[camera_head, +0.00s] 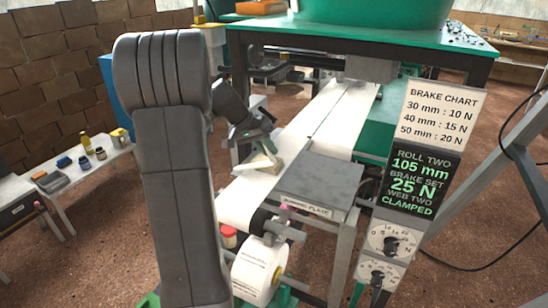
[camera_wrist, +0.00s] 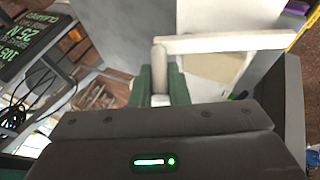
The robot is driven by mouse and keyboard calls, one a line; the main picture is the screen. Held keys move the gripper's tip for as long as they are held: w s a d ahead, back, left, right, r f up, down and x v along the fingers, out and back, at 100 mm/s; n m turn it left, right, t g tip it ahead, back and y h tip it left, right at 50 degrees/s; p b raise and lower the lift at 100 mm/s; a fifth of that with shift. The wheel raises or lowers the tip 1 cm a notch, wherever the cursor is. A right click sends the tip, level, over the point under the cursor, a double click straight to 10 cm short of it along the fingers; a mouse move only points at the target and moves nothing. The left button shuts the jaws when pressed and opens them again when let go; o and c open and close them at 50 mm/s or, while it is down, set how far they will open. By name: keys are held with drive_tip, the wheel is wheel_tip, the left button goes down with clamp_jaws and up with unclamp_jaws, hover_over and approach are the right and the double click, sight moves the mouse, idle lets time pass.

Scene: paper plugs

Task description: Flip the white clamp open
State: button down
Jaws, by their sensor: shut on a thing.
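The white clamp (camera_wrist: 225,43) shows in the wrist view as a pale bar running right, with a pale upright piece at its left end between my fingers. My gripper (camera_wrist: 160,88) has green fingers closed on that upright piece. In the head view my gripper (camera_head: 264,146) is at the white paper web, left of the grey splicing plate (camera_head: 318,186). The clamp (camera_head: 268,160) is small there and partly hidden by my gripper, so its exact tilt is hard to tell. The display (camera_head: 412,181) reads "WEB TWO CLAMPED".
A paper roll (camera_head: 257,270) hangs below the plate. Two dials (camera_head: 390,242) sit under the display, with a brake chart (camera_head: 437,115) above. A green-topped machine frame (camera_head: 350,30) stands behind. A side table (camera_head: 90,165) with small jars is at left.

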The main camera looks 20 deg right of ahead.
drive_tip(key=w+a+r+n+g+h+p, duration=0.1)
drive_tip(key=w+a+r+g+h+p, duration=0.2)
drive_tip(key=w+a+r+g+h, duration=0.1)
drive_tip(key=shift+w+a+r+n+h+p, duration=0.35)
drive_tip(key=shift+w+a+r, duration=0.35)
drive_tip(key=shift+w, duration=0.55)
drive_tip(key=c, duration=1.4)
unclamp_jaws()
drive_tip(key=shift+a+f, duration=0.1)
drive_tip(key=b+v, duration=0.2)
drive_tip(key=v, duration=1.1)
drive_tip(key=shift+w+a, duration=0.3)
drive_tip(key=shift+w, duration=0.05)
